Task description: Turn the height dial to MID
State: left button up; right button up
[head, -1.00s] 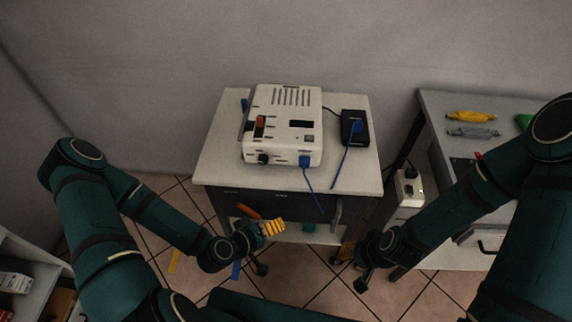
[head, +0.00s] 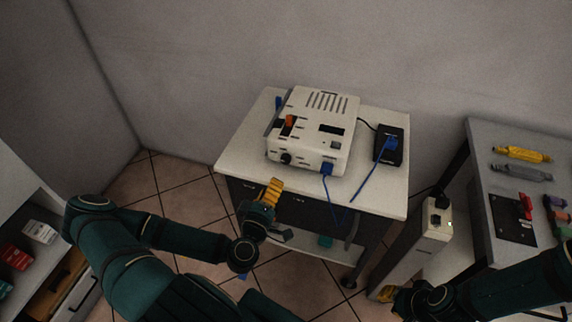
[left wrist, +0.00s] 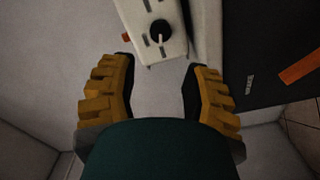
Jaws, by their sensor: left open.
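The height dial seems to be the round black knob (head: 286,158) on the front left of a white box-shaped device (head: 340,104). In the left wrist view the knob (left wrist: 160,29) shows a pale pointer aimed toward the bottom of the picture. Grey marks lie around it, with no readable label, so I cannot tell its setting. My left gripper (head: 274,184) has yellow fingers and is in front of the table edge, below and apart from the knob. In the wrist view the left gripper (left wrist: 160,66) is open and empty, with the knob just beyond its fingertips. My right gripper (head: 392,294) is small and partly hidden.
The device stands on a white-topped table (head: 240,150). A white power strip (head: 435,220) and a grey workbench (head: 490,135) with tools are further right. An orange-red switch (head: 289,121) is near the knob.

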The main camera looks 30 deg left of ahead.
aim_at(284, 161)
pick_arm(q)
jog(key=b+x, duration=0.2)
jog(key=x, duration=0.9)
jog(key=shift+w+d, duration=0.15)
grip_shut()
